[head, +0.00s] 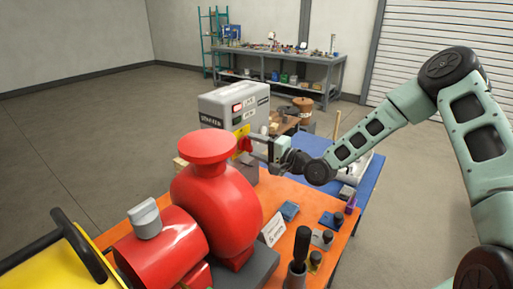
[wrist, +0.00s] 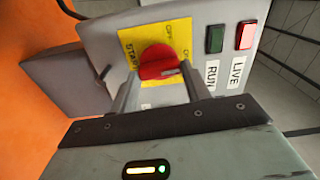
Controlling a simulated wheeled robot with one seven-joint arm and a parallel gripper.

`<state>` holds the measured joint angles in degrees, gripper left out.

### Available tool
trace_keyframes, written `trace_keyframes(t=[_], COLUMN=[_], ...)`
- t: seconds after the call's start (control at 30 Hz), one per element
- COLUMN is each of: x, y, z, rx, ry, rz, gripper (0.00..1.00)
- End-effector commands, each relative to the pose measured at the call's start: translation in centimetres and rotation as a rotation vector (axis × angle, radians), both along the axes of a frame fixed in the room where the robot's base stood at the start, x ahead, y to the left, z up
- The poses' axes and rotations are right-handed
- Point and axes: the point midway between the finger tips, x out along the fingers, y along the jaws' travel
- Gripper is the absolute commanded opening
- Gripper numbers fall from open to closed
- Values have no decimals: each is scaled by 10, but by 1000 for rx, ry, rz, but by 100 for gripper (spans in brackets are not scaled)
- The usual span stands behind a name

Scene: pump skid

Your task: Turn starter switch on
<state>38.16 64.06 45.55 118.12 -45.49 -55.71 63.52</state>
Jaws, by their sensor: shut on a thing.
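The starter box (head: 222,107) is a grey cabinet behind the red pump in the head view. Its switch is a red knob (wrist: 158,60) on a yellow plate (wrist: 128,42) with OFF and START lettering. In the wrist view my gripper (wrist: 161,76) has a finger on each side of the knob and is shut on it. The knob's pale mark points toward the lower right of that view. The LIVE lamp (wrist: 246,35) glows red and the RUN lamp (wrist: 215,38) is dark green. In the head view my gripper (head: 252,148) partly hides the knob.
The red pump (head: 222,195) stands on the orange bench (head: 290,240) in front of the box. Several small tools and a white sign (head: 272,229) are on the bench. A blue surface (head: 365,185) lies to the right. A workbench (head: 285,70) stands at the back.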

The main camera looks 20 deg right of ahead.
Motion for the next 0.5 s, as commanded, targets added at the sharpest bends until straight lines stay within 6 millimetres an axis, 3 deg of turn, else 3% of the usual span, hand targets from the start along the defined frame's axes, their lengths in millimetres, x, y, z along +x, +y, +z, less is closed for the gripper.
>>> trace_keyframes(t=[0.5], x=[0], y=[-1], z=[-2], rx=[66], ry=[52], rz=[-2], gripper=[24])
